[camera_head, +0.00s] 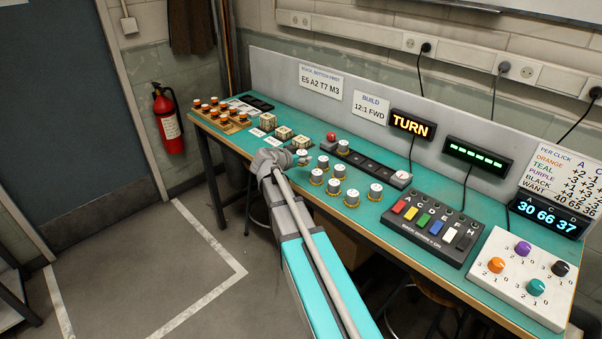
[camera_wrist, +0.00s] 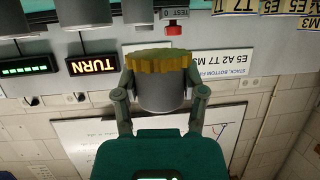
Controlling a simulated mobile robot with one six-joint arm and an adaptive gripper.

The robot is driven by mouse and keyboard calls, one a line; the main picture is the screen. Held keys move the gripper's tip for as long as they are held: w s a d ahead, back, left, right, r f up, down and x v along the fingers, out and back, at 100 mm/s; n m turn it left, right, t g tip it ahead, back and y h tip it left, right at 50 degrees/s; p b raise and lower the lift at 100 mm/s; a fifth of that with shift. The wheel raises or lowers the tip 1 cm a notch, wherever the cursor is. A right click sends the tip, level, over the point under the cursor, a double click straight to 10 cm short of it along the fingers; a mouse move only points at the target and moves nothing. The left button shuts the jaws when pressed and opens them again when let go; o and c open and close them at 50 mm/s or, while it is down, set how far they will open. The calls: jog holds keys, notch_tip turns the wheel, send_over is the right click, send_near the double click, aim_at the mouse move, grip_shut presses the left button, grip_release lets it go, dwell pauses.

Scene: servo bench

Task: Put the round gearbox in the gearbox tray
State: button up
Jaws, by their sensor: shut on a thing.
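My gripper (camera_head: 288,158) is over the bench, left of the middle. It is shut on a round gearbox (camera_wrist: 162,92), a grey cylinder with a toothed yellow rim. The two fingers hold it from both sides in the wrist view, which is upside down. In the head view the held gearbox (camera_head: 303,154) shows just past my gripper. Several similar gearboxes stand on the bench to the right, one of them here (camera_head: 334,186). A black tray (camera_head: 258,102) lies at the back left; I cannot tell whether it is the gearbox tray.
A wooden rack (camera_head: 226,122) with orange-topped pieces stands at the left. Lettered blocks (camera_head: 284,132) and a red button (camera_head: 331,136) are behind my gripper. A long black strip (camera_head: 372,165), a colored key box (camera_head: 432,228) and a knob panel (camera_head: 520,270) fill the right side.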

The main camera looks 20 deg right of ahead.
aim_at(301, 172)
jog(key=shift+w+d+f+b, duration=0.2)
jog(key=shift+w+f+b, duration=0.3)
jog(key=shift+f, duration=0.15)
jog(key=shift+w+d+f+b, duration=0.2)
jog(key=shift+w+f+b, duration=0.2)
jog(key=shift+f, duration=0.2)
jog(key=shift+w+d+f+b, duration=0.1)
jog(key=shift+w+f+b, duration=0.2)
jog(key=shift+f+b, duration=0.1)
jog(key=shift+w+f+b, duration=0.15)
jog(key=shift+f+b, duration=0.2)
jog(key=shift+f, duration=0.05)
jog(key=shift+f+b, duration=1)
jog(key=shift+f, duration=0.1)
jog(key=o, duration=1.2)
jog(key=shift+d, duration=0.1)
